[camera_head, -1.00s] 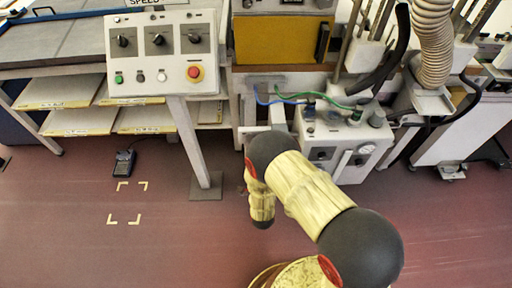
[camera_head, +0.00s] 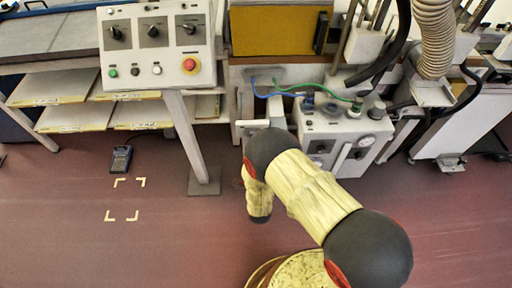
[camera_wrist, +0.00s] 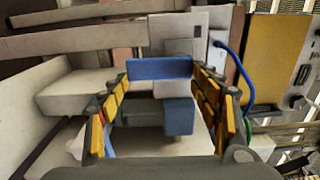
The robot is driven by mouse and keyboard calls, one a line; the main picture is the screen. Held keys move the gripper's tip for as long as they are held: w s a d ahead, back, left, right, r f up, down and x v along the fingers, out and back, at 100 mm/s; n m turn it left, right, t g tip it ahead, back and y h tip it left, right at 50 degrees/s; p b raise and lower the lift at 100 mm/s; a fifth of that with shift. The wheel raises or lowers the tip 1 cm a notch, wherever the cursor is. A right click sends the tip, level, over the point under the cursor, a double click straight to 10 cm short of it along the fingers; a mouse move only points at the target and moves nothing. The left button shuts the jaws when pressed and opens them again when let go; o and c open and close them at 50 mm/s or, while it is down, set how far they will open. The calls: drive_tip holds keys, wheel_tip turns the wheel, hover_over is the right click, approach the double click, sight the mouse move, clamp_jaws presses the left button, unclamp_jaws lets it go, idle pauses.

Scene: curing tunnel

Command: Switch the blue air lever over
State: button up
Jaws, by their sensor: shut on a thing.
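In the wrist view, a blue bar (camera_wrist: 160,68), which looks like the air lever, lies crosswise between the fingertips of my gripper (camera_wrist: 161,74). The yellow-padded fingers reach both ends of the bar and are shut on it. A second blue block (camera_wrist: 180,116) sits nearer the camera between the fingers, in front of a pale fitting. I cannot tell whether the two blue parts are joined. In the head view my own arm hides the lever, and my gripper cannot be made out.
A white unit with knobs and a gauge (camera_head: 345,130) stands beside my arm, with blue and green hoses (camera_head: 283,91) above it. A control panel on a post (camera_head: 157,45) stands to the left.

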drive_tip(key=o, duration=1.7)
drive_tip(key=s, duration=1.2)
